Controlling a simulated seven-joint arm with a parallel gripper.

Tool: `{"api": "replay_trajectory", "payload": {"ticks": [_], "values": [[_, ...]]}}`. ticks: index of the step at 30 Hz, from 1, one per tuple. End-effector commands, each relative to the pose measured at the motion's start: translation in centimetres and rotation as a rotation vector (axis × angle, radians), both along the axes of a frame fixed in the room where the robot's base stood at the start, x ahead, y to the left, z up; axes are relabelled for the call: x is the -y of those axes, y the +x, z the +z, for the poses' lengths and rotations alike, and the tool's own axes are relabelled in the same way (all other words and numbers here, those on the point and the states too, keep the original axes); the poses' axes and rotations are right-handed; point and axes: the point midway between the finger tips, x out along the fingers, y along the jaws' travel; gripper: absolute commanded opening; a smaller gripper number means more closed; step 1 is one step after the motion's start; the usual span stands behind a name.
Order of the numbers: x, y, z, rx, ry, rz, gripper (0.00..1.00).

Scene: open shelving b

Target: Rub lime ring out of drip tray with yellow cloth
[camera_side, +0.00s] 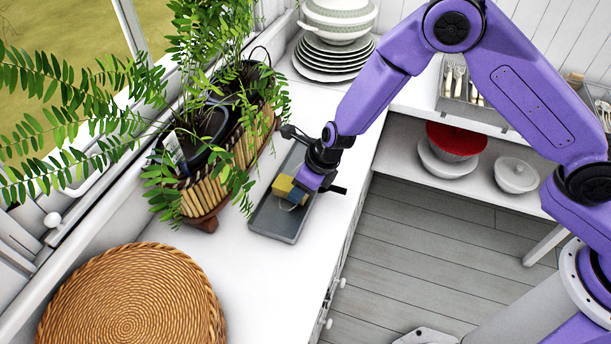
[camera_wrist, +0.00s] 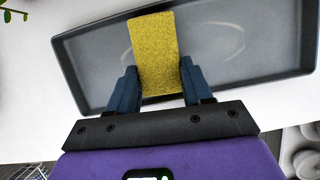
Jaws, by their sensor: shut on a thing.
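The grey drip tray (camera_side: 268,223) lies on the white counter beside the planter. In the wrist view the drip tray (camera_wrist: 82,62) spans most of the picture. A pale lime ring (camera_wrist: 232,42) shows on its floor, to the right of the cloth, with a faint curved part to the left; the middle is hidden by the cloth. My gripper (camera_wrist: 155,85) is shut on the yellow cloth (camera_wrist: 156,45), which looks like a folded pad. In the side view the yellow cloth (camera_side: 283,186) is over the tray. I cannot tell whether it touches the tray floor.
A wicker planter (camera_side: 205,192) with leafy plants stands close left of the tray. A round woven mat (camera_side: 130,300) lies at the front left. Stacked plates (camera_side: 331,60) stand at the back. Bare counter (camera_side: 255,280) lies in front of the tray, its edge dropping off at right.

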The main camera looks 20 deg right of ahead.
Motion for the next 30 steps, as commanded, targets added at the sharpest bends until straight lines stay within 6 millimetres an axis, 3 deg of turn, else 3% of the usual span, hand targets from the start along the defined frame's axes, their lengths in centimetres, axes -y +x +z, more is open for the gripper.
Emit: {"api": "replay_trajectory", "payload": {"ticks": [3, 30], "values": [[-0.8, -0.9, 0.0, -0.003, -0.001, 0.004, 0.01], [4.8, 4.7, -0.1, -0.003, 0.001, -0.003, 0.01]]}}
